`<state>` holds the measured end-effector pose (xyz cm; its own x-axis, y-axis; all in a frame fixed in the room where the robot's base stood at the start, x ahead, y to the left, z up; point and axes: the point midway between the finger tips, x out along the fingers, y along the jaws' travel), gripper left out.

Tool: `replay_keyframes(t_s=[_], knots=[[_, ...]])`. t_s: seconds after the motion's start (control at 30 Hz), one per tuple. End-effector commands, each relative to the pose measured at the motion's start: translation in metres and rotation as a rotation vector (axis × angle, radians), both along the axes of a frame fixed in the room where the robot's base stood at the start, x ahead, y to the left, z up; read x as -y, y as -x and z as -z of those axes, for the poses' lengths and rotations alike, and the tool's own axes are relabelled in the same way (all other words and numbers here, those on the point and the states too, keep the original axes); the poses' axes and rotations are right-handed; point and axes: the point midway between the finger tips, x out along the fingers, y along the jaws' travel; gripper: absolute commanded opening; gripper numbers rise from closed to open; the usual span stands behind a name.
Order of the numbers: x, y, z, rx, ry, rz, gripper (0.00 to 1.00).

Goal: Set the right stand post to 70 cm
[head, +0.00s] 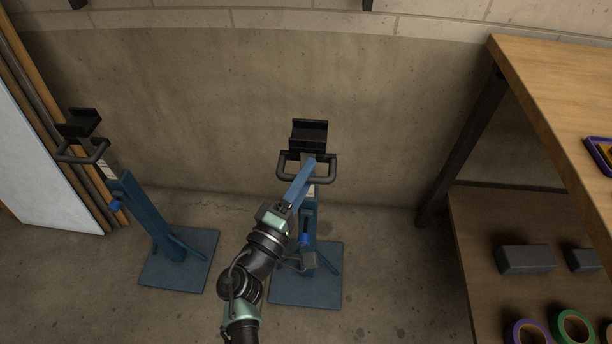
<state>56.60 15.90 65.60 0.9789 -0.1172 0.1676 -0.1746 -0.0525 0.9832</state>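The right stand has a blue base plate (322,290), a blue upright sleeve (310,222), and a black V-shaped cradle (310,132) on top. Its dark loop handle (333,168) sits just below the cradle. A blue knob (304,239) is on the sleeve, partly beside my arm. A pale scale strip (312,190) shows on the post, but its marks are too small to read. My gripper (311,164) reaches up from below, its blue fingers overlapping the handle's middle in the picture. I cannot tell whether they grip it or how far apart they are.
A similar left stand (148,215) stands at left, its cradle (80,122) near leaning boards (50,130). A concrete wall is behind. At right, a wooden bench (555,85) with a lower shelf (480,240) holds grey blocks (525,259) and tape rolls (575,327). Floor between the stands is clear.

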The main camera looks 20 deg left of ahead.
Motion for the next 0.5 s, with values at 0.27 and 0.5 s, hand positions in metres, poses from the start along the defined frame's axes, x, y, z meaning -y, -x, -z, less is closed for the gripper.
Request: replay_keyframes(t_s=[0.27,0.5], knots=[[-0.001,0.004,0.001,-0.002,0.000,-0.001,0.50],[-0.006,0.043,0.009,-0.006,-0.001,-0.003,0.50]])
